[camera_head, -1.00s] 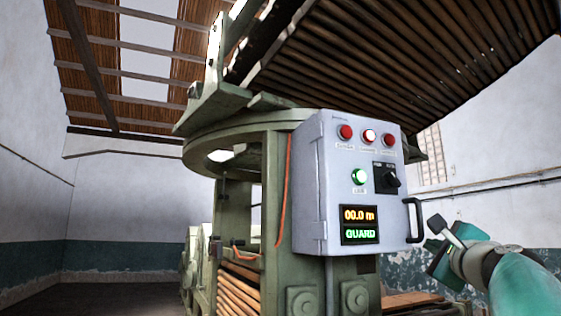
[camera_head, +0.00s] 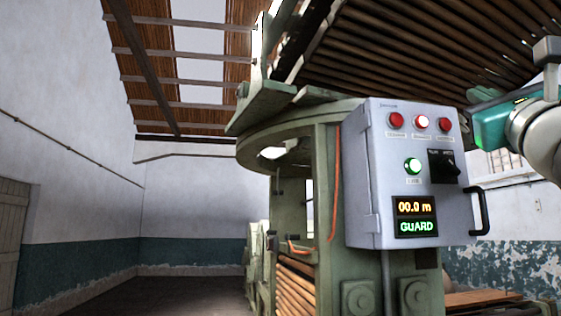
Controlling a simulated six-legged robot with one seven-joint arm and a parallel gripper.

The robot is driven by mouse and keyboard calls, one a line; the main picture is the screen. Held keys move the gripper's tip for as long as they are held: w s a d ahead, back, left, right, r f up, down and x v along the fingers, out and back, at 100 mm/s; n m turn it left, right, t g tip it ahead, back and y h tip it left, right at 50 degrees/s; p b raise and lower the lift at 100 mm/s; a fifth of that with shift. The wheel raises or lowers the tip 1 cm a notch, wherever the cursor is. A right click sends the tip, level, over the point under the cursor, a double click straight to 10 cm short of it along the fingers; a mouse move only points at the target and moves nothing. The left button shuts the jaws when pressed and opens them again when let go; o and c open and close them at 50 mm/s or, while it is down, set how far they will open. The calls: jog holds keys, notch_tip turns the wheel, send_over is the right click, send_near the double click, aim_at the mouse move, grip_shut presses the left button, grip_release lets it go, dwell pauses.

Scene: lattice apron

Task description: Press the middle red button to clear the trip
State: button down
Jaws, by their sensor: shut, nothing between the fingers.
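The grey control box (camera_head: 375,190) faces me with a row of three red buttons near its top. The middle red button (camera_head: 421,122) is lit with a bright white-pink centre and is fully visible. The left red button (camera_head: 396,120) and right red button (camera_head: 446,125) are plain red. My gripper (camera_head: 476,118) is at the box's upper right edge, about level with the button row and just right of the right button. It is shut and empty, and apart from the middle button. Its fingertips are hard to make out.
Below the buttons are a lit green button (camera_head: 412,166), a black rotary switch (camera_head: 444,167) and a display (camera_head: 415,216) reading 00.0 m and GUARD. A black handle (camera_head: 482,212) juts from the box's right side. Floor (camera_head: 170,295) at left is clear.

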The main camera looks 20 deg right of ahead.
aim_at(422, 122)
jog(key=w+d, duration=0.1)
jog(key=w, duration=0.7)
jog(key=shift+w+d, duration=0.15)
jog(key=shift+w, duration=0.15)
dwell(0.3)
jog(key=shift+w, duration=0.1)
dwell(1.8)
jog(key=shift+w+d+r, duration=0.1)
jog(key=shift+w, duration=0.25)
jog(key=shift+w+d, duration=0.15)
jog(key=shift+w, duration=0.35)
dwell(0.7)
dwell(0.3)
jog(key=shift+s+a, duration=0.25)
jog(key=shift+s, duration=0.65)
